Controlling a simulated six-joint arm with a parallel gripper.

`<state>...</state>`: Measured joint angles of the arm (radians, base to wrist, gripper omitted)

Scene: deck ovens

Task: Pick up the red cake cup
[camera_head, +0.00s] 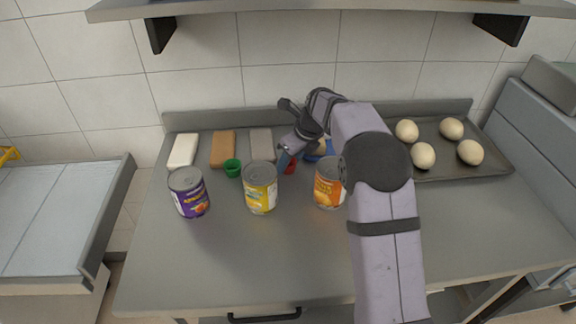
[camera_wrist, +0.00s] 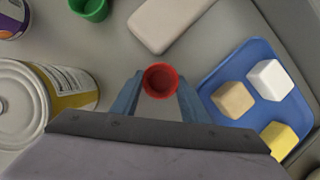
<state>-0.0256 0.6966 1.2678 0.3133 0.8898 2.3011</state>
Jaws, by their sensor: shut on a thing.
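The red cake cup (camera_wrist: 161,81) is small and round, and I look into its open top in the wrist view. My gripper (camera_wrist: 160,92) has one blue-grey finger on each side of the cup and is shut on it. In the head view the red cup (camera_head: 290,166) shows only in part beside my gripper (camera_head: 287,160), behind the cans. The rest of it is hidden by the gripper. I cannot tell whether the cup touches the counter.
A yellow can (camera_head: 261,190), an orange can (camera_head: 328,186) and a purple can (camera_head: 188,194) stand in front. A green cup (camera_head: 232,168) is to the left. A blue tray (camera_wrist: 212,78) with small blocks lies right. A tray (camera_head: 490,170) of dough balls is far right. The front counter is clear.

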